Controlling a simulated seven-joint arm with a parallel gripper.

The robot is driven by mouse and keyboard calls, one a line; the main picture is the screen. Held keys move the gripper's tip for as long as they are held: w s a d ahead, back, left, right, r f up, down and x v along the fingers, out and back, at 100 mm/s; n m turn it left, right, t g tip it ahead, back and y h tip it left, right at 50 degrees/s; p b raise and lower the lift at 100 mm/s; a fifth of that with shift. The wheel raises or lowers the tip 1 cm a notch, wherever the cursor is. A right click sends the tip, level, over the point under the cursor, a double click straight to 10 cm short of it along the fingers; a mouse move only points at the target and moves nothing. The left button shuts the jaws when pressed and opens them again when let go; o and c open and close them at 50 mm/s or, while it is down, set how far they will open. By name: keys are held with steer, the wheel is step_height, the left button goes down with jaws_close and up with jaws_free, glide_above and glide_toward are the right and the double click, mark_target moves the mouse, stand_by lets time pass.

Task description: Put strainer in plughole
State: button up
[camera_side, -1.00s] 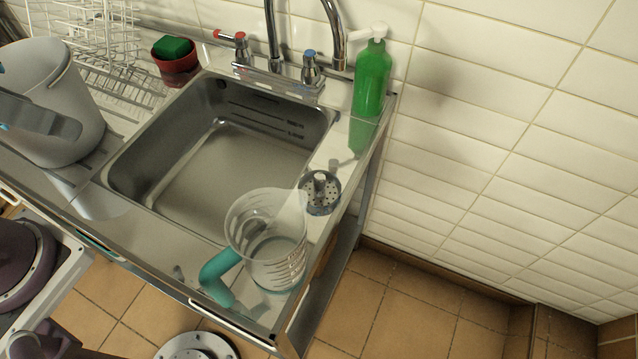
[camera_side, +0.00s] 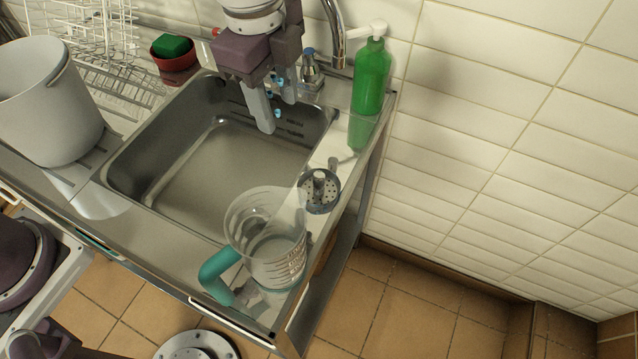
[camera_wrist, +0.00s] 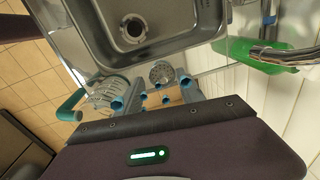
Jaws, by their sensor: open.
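The metal strainer (camera_side: 319,192), a round perforated disc with a knob on top, lies on the sink's right rim, between the jug and the green bottle. It also shows in the wrist view (camera_wrist: 161,72). The plughole (camera_wrist: 134,28) is a dark round opening in the basin floor in the wrist view; I cannot make it out in the side view. My gripper (camera_side: 278,112) is open and empty above the back right of the steel sink (camera_side: 185,203), left of and behind the strainer. Its fingers (camera_wrist: 152,94) also show in the wrist view.
A clear jug (camera_side: 268,245) with a teal handle stands in front of the strainer. A pale bucket (camera_side: 48,105), dish rack (camera_side: 100,45) and red pot (camera_side: 177,64) are at left. The basin looks empty.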

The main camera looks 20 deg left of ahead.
mark_target(319, 174)
steer(key=d+f+m, duration=0.1)
steer(key=f, duration=0.1)
steer(key=d+f+m, duration=0.1)
steer(key=d+f, duration=0.1)
steer(key=f, duration=0.1)
steer(key=d+f+m+g, duration=0.1)
steer(key=d+f, duration=0.1)
steer(key=shift+w+d+f+m, duration=0.2)
steer(key=shift+w+d+m, duration=0.1)
steer(key=shift+m, duration=0.1)
steer(key=f, duration=0.6)
steer(key=shift+d+f, duration=0.3)
steer(key=shift+f, duration=0.05)
jaws_close()
